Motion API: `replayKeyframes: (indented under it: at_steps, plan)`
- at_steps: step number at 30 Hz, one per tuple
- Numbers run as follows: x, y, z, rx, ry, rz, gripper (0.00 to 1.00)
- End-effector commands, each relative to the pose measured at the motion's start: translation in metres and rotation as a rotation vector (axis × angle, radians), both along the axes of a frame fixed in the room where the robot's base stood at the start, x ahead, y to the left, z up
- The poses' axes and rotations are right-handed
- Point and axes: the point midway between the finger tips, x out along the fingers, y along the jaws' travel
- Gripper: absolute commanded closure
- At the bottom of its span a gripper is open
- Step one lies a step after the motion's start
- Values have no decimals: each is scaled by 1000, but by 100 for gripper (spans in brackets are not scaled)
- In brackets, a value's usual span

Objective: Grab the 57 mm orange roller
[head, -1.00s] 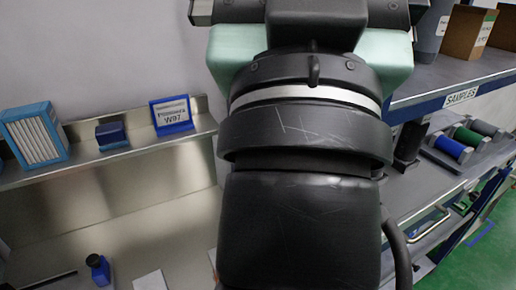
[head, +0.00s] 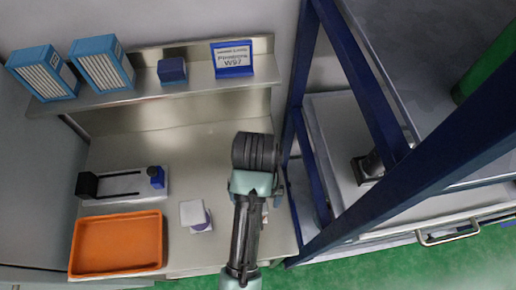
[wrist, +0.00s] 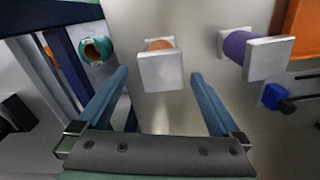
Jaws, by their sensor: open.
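The orange roller (wrist: 161,68) shows in the wrist view, with a white square end facing me and a strip of its orange body behind it. My gripper (wrist: 160,76) is open, and its two blue fingers point toward the roller. The roller appears between the fingertips in the picture, with nothing gripped; I cannot tell the remaining distance. A purple roller (wrist: 236,47) with white square ends is to the right, and a teal roller (wrist: 94,48) is to the left.
In the head view, the purple roller (head: 201,226) stands between my arm and an orange tray (head: 117,269) on the steel bench (head: 121,149). A black fixture with a blue block (head: 156,177) lies behind the tray. A blue rack frame (head: 367,204) rises close on the right.

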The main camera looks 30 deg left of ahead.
Motion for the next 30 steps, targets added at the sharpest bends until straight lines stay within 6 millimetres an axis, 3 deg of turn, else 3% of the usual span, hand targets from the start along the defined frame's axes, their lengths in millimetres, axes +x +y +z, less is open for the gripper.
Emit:
replayKeyframes:
  at_steps: [1, 7, 16, 24, 30]
  plan:
    - [0, 0, -17, -1, 2, 0, 0]
    - [0, 0, -45, 0, 0, -1, 0]
    - [1, 1, -66, 0, -2, -1, 0]
    - [3, 3, -101, 0, -4, -2, 0]
    - [3, 3, -110, 2, -7, -2, 0]
